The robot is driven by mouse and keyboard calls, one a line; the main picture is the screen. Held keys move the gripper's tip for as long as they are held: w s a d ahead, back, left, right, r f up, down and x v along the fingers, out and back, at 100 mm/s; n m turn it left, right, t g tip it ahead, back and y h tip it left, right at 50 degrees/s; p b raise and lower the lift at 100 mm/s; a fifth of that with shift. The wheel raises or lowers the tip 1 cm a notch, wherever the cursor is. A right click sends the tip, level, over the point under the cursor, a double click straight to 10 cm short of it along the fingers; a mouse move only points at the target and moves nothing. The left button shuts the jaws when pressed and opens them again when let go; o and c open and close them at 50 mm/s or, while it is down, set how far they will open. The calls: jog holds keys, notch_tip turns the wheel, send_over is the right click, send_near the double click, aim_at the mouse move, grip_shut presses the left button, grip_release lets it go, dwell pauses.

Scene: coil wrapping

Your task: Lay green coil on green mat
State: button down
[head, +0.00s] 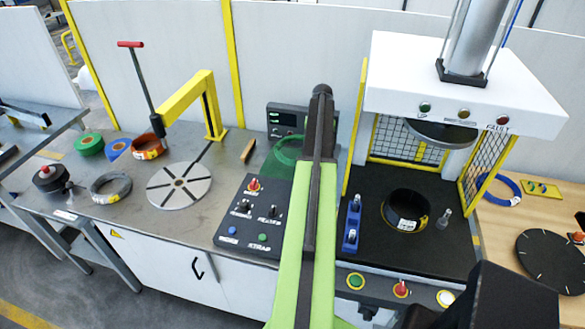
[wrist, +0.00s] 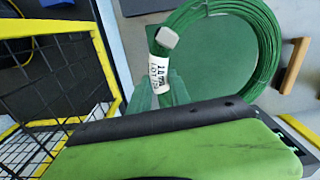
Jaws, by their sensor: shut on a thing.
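The green coil (wrist: 264,48) is a ring of thin green strands with a white printed label (wrist: 158,72), large in the wrist view. It shows partly in the head view (head: 287,147), the rest hidden behind my arm. The green mat (wrist: 215,65) shows through the ring; its edge also shows in the head view (head: 267,165), behind the control box. My gripper (wrist: 168,88) is shut on the coil near the label. The coil is over the mat; I cannot tell whether they touch. My arm hides the gripper in the head view.
A black control box (head: 252,213) stands in front of the mat, a dark display unit (head: 287,119) behind it. A wooden-handled piece (head: 248,151) lies left. The press with its yellow mesh guard (head: 487,158) stands right. A round slotted plate (head: 179,188) lies further left.

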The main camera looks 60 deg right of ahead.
jog(key=shift+n, duration=0.3)
jog(key=w+d, duration=0.1)
jog(key=w, duration=0.1)
jog(key=w+d, duration=0.2)
jog(key=shift+d+f, duration=0.2)
jog(key=shift+d, duration=0.05)
notch_tip(320, 180, down, 10)
jog(key=b, duration=1)
jog(key=shift+f+b, duration=0.15)
jog(key=shift+b, duration=0.15)
jog(key=shift+a+r, duration=0.1)
jog(key=shift+r, duration=0.1)
jog(key=c, duration=1.6)
grip_release()
jog(key=shift+f, duration=0.2)
jog(key=shift+c, duration=0.2)
jog(key=o, duration=0.4)
jog(key=shift+o, duration=0.2)
jog(key=shift+r, duration=0.2)
notch_tip(320, 180, up, 12)
jog(key=p, duration=1.2)
jog(key=shift+s+r+p, duration=0.1)
jog(key=shift+s+p, duration=0.05)
jog(key=shift+p, duration=0.15)
